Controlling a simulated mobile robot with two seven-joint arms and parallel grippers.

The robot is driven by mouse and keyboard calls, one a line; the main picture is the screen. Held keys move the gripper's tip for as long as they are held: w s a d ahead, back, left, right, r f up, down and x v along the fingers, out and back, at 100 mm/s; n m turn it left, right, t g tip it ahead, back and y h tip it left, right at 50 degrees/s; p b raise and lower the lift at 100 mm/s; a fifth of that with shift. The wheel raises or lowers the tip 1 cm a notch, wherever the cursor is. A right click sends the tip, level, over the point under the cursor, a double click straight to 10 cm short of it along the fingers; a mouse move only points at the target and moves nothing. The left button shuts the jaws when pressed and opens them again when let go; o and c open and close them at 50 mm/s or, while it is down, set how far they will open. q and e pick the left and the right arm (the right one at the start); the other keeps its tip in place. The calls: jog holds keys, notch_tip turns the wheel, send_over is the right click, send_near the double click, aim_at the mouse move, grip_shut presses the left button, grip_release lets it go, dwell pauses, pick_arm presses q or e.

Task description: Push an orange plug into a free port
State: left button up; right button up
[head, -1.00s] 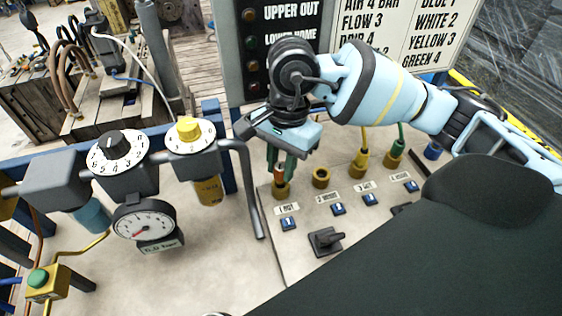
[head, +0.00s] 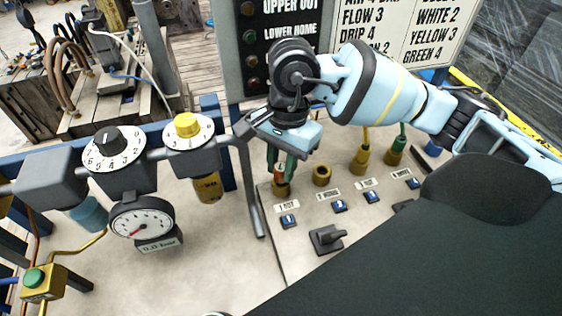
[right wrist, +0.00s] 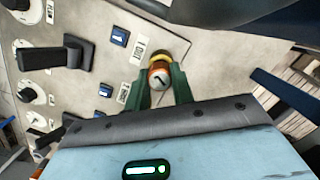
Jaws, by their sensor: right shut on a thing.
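My right gripper (head: 282,160) is shut on the orange plug (head: 280,170), its green fingers on either side. The plug is over the brass port (head: 281,189) at the panel's left end, in line with it. I cannot tell how deep it sits. In the right wrist view the plug (right wrist: 159,77) shows its pale, marked end between the fingertips, with the port's yellow rim (right wrist: 158,58) beside it. A second brass port (head: 322,176) to the right is empty. My left gripper is out of view.
The panel carries small blue switches (head: 340,206) and a black lever knob (head: 328,238) in front of the ports. A grey pipe (head: 250,190), a pressure gauge (head: 141,219) and dials stand to the left. A sign board (head: 400,30) rises behind.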

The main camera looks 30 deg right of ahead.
jog(key=shift+f, duration=0.1)
jog(key=shift+f, duration=0.15)
dwell(0.3)
dwell(0.4)
jog(key=shift+f, duration=0.15)
jog(key=shift+f+b, duration=0.1)
jog(key=shift+b, duration=0.2)
jog(key=shift+s, duration=0.1)
jog(key=o, duration=1.1)
jog(key=shift+f, duration=0.1)
jog(key=shift+c, duration=0.2)
